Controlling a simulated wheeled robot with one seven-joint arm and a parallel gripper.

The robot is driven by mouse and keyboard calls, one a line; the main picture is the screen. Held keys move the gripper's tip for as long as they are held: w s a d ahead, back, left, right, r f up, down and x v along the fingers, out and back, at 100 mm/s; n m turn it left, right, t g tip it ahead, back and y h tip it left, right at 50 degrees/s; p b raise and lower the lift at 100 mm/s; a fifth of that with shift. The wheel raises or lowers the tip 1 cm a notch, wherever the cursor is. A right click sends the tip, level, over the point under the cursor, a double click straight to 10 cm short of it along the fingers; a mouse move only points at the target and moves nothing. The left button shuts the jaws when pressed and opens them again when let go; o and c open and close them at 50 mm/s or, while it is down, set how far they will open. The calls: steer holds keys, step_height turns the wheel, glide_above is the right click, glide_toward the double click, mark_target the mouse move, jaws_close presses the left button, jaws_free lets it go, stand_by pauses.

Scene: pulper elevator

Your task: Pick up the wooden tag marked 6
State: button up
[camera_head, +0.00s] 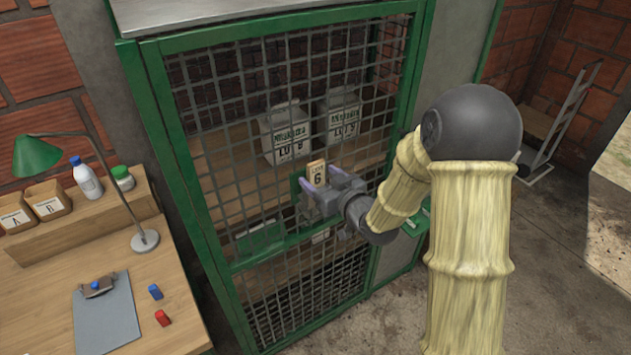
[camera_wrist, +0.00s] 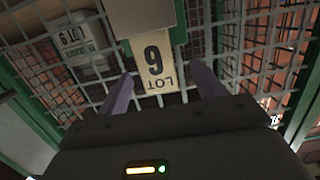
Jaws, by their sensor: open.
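The wooden tag marked 6 (camera_head: 317,174) is upright at the front of the green mesh cage, with "LOT" printed above the number. In the wrist view the tag (camera_wrist: 157,62) appears upside down, between the two purple fingers, with its upper part against a pale block. My gripper (camera_head: 320,190) is open at the tag, one finger on each side. In the wrist view my gripper (camera_wrist: 162,92) shows gaps between both fingers and the tag. What holds the tag from behind is hard to make out.
White lot bags (camera_head: 287,132) stand on a shelf behind the mesh (camera_head: 235,180). A wooden desk (camera_head: 40,290) at left holds a green lamp (camera_head: 38,155), a clipboard (camera_head: 106,315), and red (camera_head: 162,318) and blue (camera_head: 155,292) pieces. A hand truck (camera_head: 562,115) stands at right.

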mark_target(318, 174)
steer(key=p+x, duration=0.2)
steer(key=x, duration=0.3)
steer(key=shift+w+d, duration=0.1)
steer(key=shift+w, duration=0.1)
steer(key=shift+c, duration=0.2)
steer(key=c, duration=1)
